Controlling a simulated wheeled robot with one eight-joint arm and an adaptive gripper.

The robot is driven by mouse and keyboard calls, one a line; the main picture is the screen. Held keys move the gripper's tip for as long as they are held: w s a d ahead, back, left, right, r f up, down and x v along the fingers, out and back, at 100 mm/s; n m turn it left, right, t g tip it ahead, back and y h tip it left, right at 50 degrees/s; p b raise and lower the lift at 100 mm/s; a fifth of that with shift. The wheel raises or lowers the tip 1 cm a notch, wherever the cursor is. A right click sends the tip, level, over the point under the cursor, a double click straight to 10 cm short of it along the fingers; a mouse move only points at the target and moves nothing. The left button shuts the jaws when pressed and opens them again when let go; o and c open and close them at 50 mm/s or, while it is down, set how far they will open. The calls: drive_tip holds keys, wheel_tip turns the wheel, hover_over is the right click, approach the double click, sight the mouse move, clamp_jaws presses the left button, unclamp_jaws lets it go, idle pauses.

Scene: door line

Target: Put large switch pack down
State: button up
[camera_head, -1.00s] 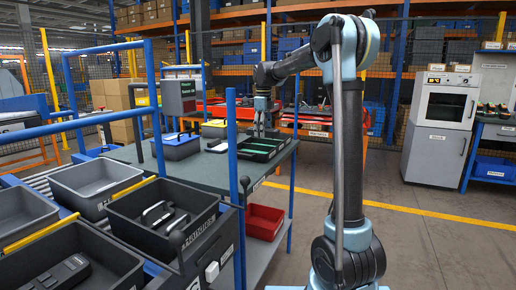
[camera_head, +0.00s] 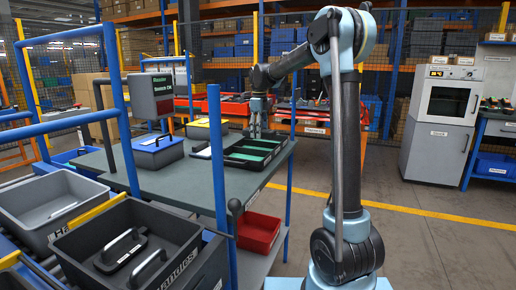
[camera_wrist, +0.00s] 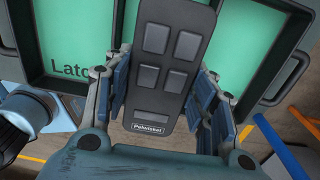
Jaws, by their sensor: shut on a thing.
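The large switch pack (camera_wrist: 172,62) is a dark grey slab with several lighter grey buttons and a small white label, seen in the wrist view. My gripper (camera_wrist: 168,100) has its blue-padded fingers on both sides of the pack and is shut on it. In the head view my gripper (camera_head: 255,130) points down at the tray on the bench; the pack is hard to make out there. The dark tray (camera_head: 232,164) has green-floored compartments, also below the pack in the wrist view (camera_wrist: 38,52). One green floor reads "Latc…", partly hidden. I cannot tell whether the pack touches the tray.
The tray stands on a grey bench (camera_head: 190,185). A blue-grey lidded box (camera_head: 158,152) and a screen (camera_head: 151,96) are left of it. Grey bins (camera_head: 45,212) and a black bin with handles (camera_head: 175,235) fill the near left. A red bin (camera_head: 258,232) sits below.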

drive_tip(key=shift+s+a+f, duration=0.1)
drive_tip(key=shift+a+f, duration=0.15)
drive_tip(key=shift+f, duration=0.35)
drive_tip(key=shift+a+f, duration=0.2)
drive_tip(key=shift+f, duration=0.4)
drive_tip(key=shift+s+f, duration=0.1)
drive_tip(key=shift+f, duration=1.9)
drive_tip(key=o, duration=0.9)
drive_tip(key=shift+c, duration=0.2)
wheel_tip(320, 180, up, 12)
drive_tip(key=shift+r, duration=0.1)
